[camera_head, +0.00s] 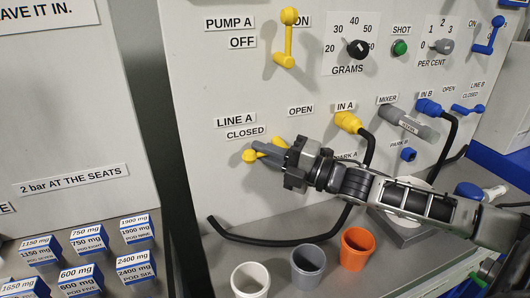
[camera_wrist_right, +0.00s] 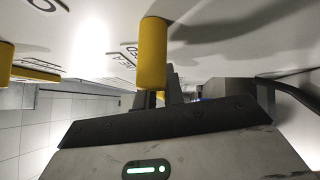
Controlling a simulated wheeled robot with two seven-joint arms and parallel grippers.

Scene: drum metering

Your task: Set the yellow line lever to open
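The yellow line lever (camera_head: 249,156) is on the white panel, below the LINE A and CLOSED labels. Its yellow parts show to the left of and above my right gripper's fingers, which hide the middle of it. The OPEN label is up and to the right. My right gripper (camera_head: 267,156) is at the lever, its arm coming in from the right. In the right wrist view a yellow cylinder (camera_wrist_right: 152,55) stands in front of the dark fingers (camera_wrist_right: 162,97) and partly covers them. I cannot tell whether they grip it. My left gripper is not in view.
The yellow pump lever (camera_head: 287,40) is above. The yellow IN A connector (camera_head: 347,121) and its black hose are to the right. White (camera_head: 250,279), grey (camera_head: 308,265) and orange (camera_head: 357,248) cups stand on the ledge below. Labelled pod boxes (camera_head: 80,277) are at the lower left.

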